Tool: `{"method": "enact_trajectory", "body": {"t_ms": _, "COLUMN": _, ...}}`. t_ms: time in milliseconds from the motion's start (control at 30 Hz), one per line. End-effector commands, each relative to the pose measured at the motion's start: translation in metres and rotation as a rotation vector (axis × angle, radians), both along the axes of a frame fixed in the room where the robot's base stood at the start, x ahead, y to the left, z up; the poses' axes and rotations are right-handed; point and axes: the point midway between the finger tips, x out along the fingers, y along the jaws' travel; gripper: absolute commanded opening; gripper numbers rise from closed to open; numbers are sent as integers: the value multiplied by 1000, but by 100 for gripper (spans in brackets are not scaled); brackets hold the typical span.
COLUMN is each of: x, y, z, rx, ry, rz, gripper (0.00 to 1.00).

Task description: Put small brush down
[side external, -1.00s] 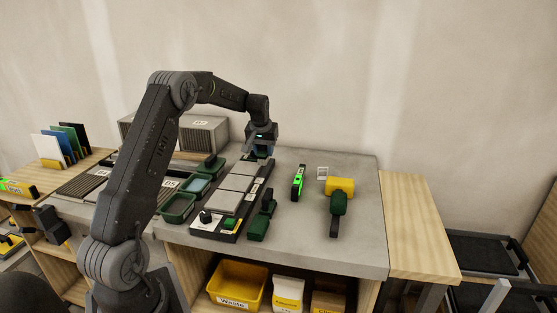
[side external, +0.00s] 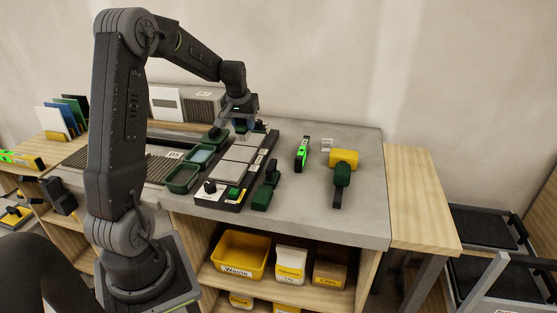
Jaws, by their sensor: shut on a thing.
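My gripper (side external: 242,124) is over the back part of the workbench, close above the far end of the dark tile board (side external: 226,200). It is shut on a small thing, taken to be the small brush. The thing is mostly hidden by the fingers and too small to make out. I cannot tell whether it touches the surface below. Grey tiles (side external: 239,153) lie in a row on the board, just in front of the gripper.
Green trays (side external: 183,180) stand left of the board. Dark green tools (side external: 262,198) lie along its right side. A green level (side external: 302,153), a yellow block (side external: 344,158) and a dark-handled mallet (side external: 341,180) lie further right. The grey bench top (side external: 310,215) is clear at the front right.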

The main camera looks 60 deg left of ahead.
Motion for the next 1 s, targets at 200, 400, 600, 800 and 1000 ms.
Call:
{"method": "enact_trajectory", "body": {"t_ms": 200, "x": 41, "y": -26, "z": -29, "rx": -1, "ry": 3, "rz": -7, "gripper": 1}}
{"method": "enact_trajectory", "body": {"t_ms": 400, "x": 74, "y": -47, "z": -53, "rx": 0, "ry": 1, "rz": -5, "gripper": 1}}
{"method": "enact_trajectory", "body": {"t_ms": 600, "x": 89, "y": -55, "z": -63, "rx": 0, "ry": 0, "rz": -1, "gripper": 1}}
{"method": "enact_trajectory", "body": {"t_ms": 800, "x": 89, "y": -56, "z": -81, "rx": -1, "ry": 3, "rz": -1, "gripper": 1}}
{"method": "enact_trajectory", "body": {"t_ms": 1000, "x": 89, "y": -56, "z": -103, "rx": 0, "ry": 0, "rz": -1, "gripper": 1}}
